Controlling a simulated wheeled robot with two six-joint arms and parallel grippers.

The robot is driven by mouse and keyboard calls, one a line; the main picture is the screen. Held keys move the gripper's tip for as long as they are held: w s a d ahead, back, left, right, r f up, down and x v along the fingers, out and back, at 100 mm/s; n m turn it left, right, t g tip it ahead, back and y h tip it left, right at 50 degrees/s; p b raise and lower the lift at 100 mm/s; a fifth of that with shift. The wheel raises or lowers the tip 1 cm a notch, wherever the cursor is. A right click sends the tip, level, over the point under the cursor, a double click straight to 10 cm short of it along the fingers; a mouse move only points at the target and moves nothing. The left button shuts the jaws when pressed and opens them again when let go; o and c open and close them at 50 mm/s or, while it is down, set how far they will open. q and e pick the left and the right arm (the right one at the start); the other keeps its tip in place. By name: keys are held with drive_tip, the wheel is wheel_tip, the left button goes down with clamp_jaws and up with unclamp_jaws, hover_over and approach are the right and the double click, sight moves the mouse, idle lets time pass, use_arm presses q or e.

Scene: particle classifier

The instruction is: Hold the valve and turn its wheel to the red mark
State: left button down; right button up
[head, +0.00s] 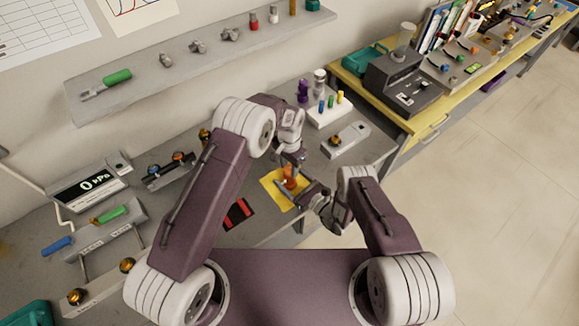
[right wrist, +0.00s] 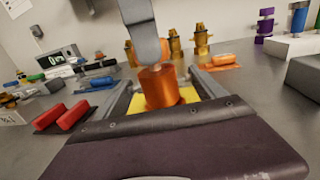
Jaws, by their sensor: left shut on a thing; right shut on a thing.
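The orange valve (head: 290,182) stands upright over a yellow mat (head: 270,180) on the grey bench. In the right wrist view the orange valve body (right wrist: 160,88) sits between the two grey fingers of my right gripper (right wrist: 160,92). My right gripper also shows in the head view (head: 291,189), shut on the valve from the right side. My left gripper (head: 294,163) reaches down from above and is shut at the valve's top. One grey finger of it (right wrist: 140,28) covers the top in the right wrist view. The wheel and any red mark are hidden.
A white block with coloured pegs (head: 330,108) and a grey fixture (head: 346,140) stand behind and right. A gauge display (head: 92,187) stands at far left. A wall shelf (head: 160,75) runs behind.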

sight(289, 169)
use_arm(q)
drive_tip(key=shift+m, duration=0.6)
drive_tip(key=shift+a+m, duration=0.1)
drive_tip(key=shift+m, duration=0.2)
drive_tip(key=c, duration=0.9)
unclamp_jaws()
wheel_tip(289, 169, up, 12)
use_arm(e)
drive_tip(key=o, duration=2.1)
drive_tip(key=shift+c, duration=0.2)
